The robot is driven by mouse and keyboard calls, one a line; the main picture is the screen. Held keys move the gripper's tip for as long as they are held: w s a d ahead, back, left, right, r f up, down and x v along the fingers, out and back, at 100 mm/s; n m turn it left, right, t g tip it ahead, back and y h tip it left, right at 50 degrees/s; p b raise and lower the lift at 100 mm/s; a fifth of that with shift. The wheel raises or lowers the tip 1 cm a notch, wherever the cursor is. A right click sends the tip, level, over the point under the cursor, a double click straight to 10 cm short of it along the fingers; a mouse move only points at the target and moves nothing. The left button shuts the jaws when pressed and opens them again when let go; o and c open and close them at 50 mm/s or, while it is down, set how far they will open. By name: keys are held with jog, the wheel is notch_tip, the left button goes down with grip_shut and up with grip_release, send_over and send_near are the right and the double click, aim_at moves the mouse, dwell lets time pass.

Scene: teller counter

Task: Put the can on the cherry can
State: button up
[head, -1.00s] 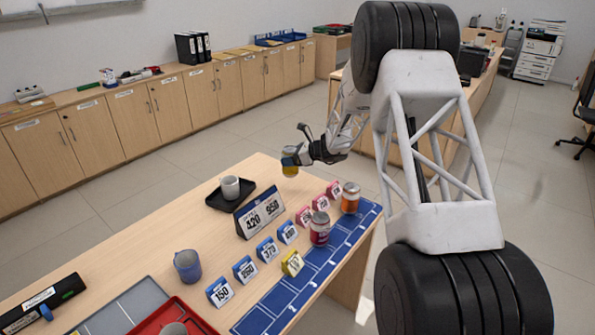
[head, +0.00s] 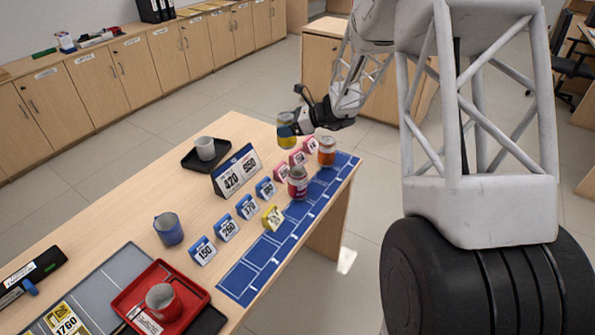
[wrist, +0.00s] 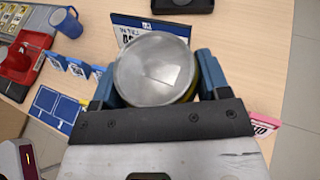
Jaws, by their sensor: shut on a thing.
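My gripper (head: 291,127) is shut on a yellow and blue can (head: 286,131), held in the air above the far part of the counter. In the wrist view the can's round grey metal end (wrist: 155,68) faces the camera between the blue fingers. A can with a dark red-pink label (head: 298,184), which looks like the cherry can, stands upright on the blue mat (head: 247,279). The held can is apart from it, higher and a little left in the head view. Its label text is too small to read.
An orange can (head: 327,152) stands behind the red-pink one. Small price cards (head: 248,207) line the mat, with a larger sign (head: 235,171) behind. A black tray with a cup (head: 205,148), a blue mug (head: 168,229) and a red tray (head: 192,291) are further left.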

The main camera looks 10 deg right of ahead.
jog(key=s+d+r, duration=0.1)
jog(key=s+r, duration=0.1)
jog(key=s, duration=2.4)
jog(key=shift+d+r+n+g, duration=0.2)
jog(key=shift+d+n+g, duration=0.1)
jog(key=shift+d, duration=0.1)
jog(key=w+f, duration=0.1)
jog(key=w, duration=1.5)
jog(key=shift+a+f, duration=0.15)
jog(key=shift+f, duration=0.1)
jog(key=shift+f, duration=1.75)
jog(key=shift+f, duration=0.15)
jog(key=o, duration=1.2)
jog(key=shift+o, duration=0.2)
